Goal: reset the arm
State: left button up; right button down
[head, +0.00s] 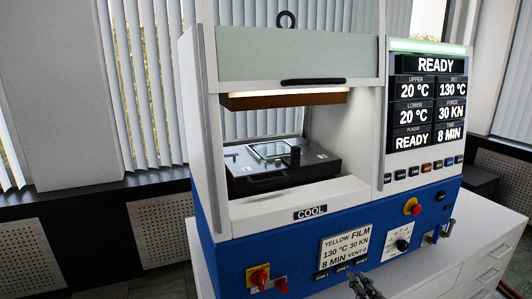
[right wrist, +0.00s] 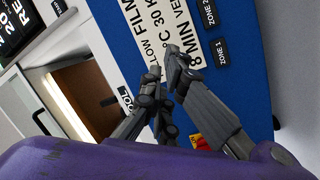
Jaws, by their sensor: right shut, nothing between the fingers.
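My right gripper (head: 362,284) shows at the bottom edge of the head view, in front of the blue base of the press (head: 225,262). In the right wrist view the gripper (right wrist: 167,75) is shut with nothing in it, its fingertips in front of the "YELLOW FILM" label (right wrist: 150,20). I cannot tell whether they touch the panel. My left gripper is not in view. The press chamber is open at the front, with its guard (head: 298,55) raised. A dark lower plate with a glassy square plaque (head: 270,151) on it lies inside.
The display (head: 428,100) reads READY, 20 °C upper and lower, 130 °C set, 30 KN, 8 MIN. A red emergency button (head: 414,208), a dial (head: 402,244) and a red-yellow switch (head: 259,277) project from the front. A white cabinet (head: 480,240) stands beneath.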

jog(key=s+f+m+g+h, duration=0.1)
jog(key=s+f+m+g, duration=0.1)
jog(key=s+f+m, duration=0.35)
jog(key=s+f+m+g+h, duration=0.1)
jog(key=s+f+m+g, duration=0.15)
jog(key=s+f, duration=0.65)
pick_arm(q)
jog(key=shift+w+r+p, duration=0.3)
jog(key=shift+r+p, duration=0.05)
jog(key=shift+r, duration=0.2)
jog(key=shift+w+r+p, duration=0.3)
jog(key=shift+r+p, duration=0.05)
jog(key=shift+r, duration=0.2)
pick_arm(e)
jog(key=s+a+f+m+g, duration=0.2)
jog(key=s+f, duration=0.5)
jog(key=s, duration=0.3)
jog(key=s+a+f+m+g, duration=0.2)
jog(key=s+f+g, duration=0.1)
jog(key=s+f, duration=0.4)
jog(key=s, duration=0.3)
jog(key=shift+s+h, duration=0.3)
jog(key=shift+h, duration=0.1)
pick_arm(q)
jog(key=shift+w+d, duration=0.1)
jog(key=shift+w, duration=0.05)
pick_arm(e)
jog(key=shift+f, duration=0.1)
